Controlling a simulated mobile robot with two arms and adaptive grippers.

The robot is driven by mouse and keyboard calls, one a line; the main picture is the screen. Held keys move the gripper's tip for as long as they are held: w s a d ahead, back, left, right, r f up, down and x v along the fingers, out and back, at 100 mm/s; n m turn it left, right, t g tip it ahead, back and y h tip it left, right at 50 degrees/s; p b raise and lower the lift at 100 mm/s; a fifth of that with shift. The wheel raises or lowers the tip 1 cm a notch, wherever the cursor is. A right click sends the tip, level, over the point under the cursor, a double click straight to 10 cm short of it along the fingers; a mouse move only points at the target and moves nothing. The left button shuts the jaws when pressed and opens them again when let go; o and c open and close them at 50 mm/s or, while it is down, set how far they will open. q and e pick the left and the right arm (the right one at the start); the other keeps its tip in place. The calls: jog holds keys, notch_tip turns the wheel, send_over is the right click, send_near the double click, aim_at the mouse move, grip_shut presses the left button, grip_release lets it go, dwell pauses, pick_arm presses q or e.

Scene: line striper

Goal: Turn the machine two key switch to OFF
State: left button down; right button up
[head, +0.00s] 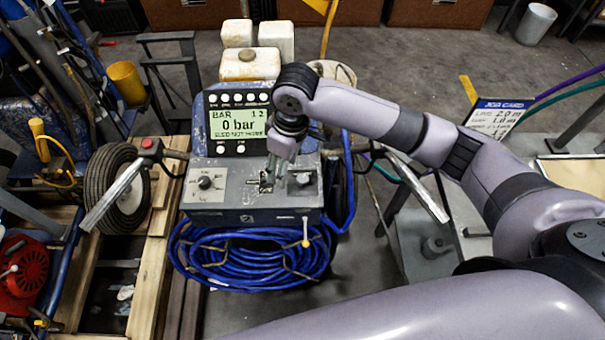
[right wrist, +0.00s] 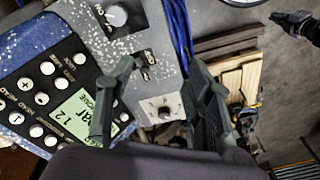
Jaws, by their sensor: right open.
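The line striper's grey control box (head: 230,209) stands below its display panel, which reads 0 bar. A small dark key switch (head: 266,188) sits mid-box, partly hidden by my right gripper (head: 276,176). In the right wrist view, the key switch (right wrist: 146,58) has a small dark part with white lettering below it. My right gripper (right wrist: 160,67) is open there, its fingers to either side of the switch area, with nothing held. I cannot read the key's position.
A dial on a white plate (head: 205,183) is left of the switch and a round knob (head: 304,192) is right of it. A coiled blue hose (head: 250,252) hangs below the box. Handlebars flank it: left (head: 115,195), right (head: 418,186).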

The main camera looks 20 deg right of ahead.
notch_tip(320, 180, up, 4)
jog(key=m+h, duration=0.1)
send_over(303, 178)
notch_tip(303, 178, down, 17)
jog(key=shift+f+p, duration=0.1)
jog(key=shift+p, duration=0.9)
jog(key=shift+c, duration=0.3)
grip_shut()
